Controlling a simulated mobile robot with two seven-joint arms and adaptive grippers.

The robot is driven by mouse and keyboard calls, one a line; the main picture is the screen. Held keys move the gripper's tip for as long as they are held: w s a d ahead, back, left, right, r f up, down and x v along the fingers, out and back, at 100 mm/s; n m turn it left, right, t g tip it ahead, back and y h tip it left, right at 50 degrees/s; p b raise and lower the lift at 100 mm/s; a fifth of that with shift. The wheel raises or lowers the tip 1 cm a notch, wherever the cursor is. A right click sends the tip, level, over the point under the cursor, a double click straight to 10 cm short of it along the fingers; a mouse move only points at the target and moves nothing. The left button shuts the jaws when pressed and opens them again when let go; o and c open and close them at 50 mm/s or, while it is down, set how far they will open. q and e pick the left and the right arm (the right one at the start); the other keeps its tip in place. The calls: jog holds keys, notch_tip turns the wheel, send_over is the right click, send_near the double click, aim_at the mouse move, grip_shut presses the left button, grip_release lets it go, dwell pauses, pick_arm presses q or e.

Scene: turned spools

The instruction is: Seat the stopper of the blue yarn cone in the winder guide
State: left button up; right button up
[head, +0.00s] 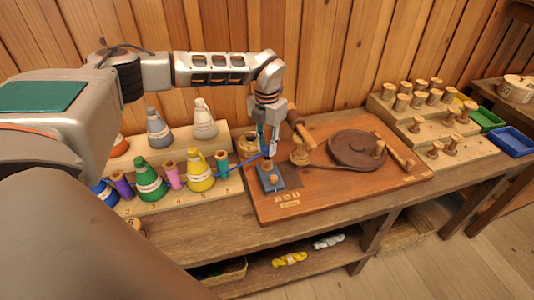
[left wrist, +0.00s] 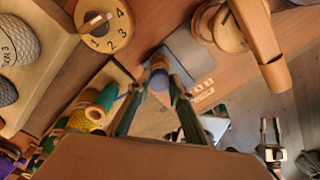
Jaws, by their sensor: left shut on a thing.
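My left gripper (head: 268,152) points down, shut on a small wooden stopper (left wrist: 158,80) at its fingertips, just above the winder guide. The guide is a blue-grey plate (head: 270,185) on the winder board; it also shows behind the fingertips in the left wrist view (left wrist: 190,48). Whether stopper and guide touch, I cannot tell. A blue strand (head: 240,164) runs from the fingertips down left toward the cones. The blue yarn cone (head: 104,193) stands at the far left of the rack, partly hidden by my arm. My right gripper (left wrist: 270,132) shows small in the left wrist view, fingers apart, empty.
The winder board (head: 345,193) carries a brown disc (head: 357,149) and a wooden crank beside the guide. Green (head: 149,180) and yellow (head: 199,174) cones stand on the left rack. A stepped rack (head: 425,130) of wooden spools and green and blue trays (head: 512,141) is at right.

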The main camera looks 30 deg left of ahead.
pick_arm(q)
jog(key=shift+f, duration=0.15)
jog(key=shift+f+b, duration=0.5)
jog(key=shift+f, duration=0.55)
jog(key=o, duration=0.8)
jog(key=o, duration=0.4)
jog(key=shift+r, duration=0.15)
